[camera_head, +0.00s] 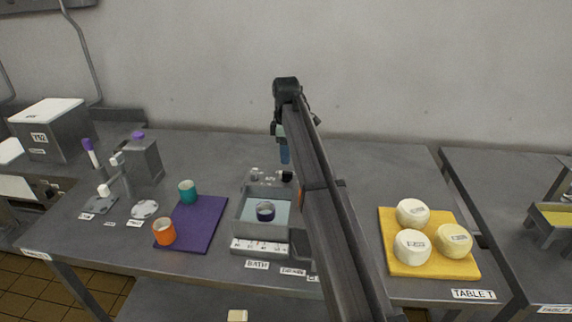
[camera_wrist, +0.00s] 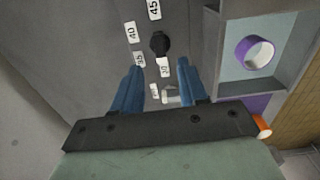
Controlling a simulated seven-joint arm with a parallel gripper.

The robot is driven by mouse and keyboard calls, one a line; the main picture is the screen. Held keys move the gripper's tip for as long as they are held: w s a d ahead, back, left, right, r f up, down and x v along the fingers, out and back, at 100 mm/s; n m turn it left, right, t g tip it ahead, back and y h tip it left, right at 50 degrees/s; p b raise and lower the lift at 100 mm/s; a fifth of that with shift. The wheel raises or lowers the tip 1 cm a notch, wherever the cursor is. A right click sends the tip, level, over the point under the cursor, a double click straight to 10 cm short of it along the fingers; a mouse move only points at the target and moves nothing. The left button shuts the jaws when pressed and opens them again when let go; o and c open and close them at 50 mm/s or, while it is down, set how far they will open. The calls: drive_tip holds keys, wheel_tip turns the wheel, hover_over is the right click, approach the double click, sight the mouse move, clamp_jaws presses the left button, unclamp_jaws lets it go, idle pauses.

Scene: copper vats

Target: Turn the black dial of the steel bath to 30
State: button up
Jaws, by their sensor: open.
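In the wrist view the dial (camera_wrist: 159,44) shows beside number labels reading 45, 40 and 35; a label between the fingertips is partly readable, perhaps 30. I cannot tell where the dial points. My gripper (camera_wrist: 160,66) is open and empty, its blue fingers apart and near the dial, not around it. It also shows in the head view (camera_head: 284,155), above the dial.
My arm hides the bath's right side. Left are a purple mat (camera_head: 205,225), a teal cup (camera_head: 188,191), an orange cup (camera_head: 164,232) and a grey dispenser (camera_head: 145,160). Right is a yellow board (camera_head: 400,263) with three round pale pieces. A wall stands behind.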

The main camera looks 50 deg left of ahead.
wheel_tip(320, 180, up, 7)
drive_tip(key=shift+f, duration=0.15)
idle(0.7)
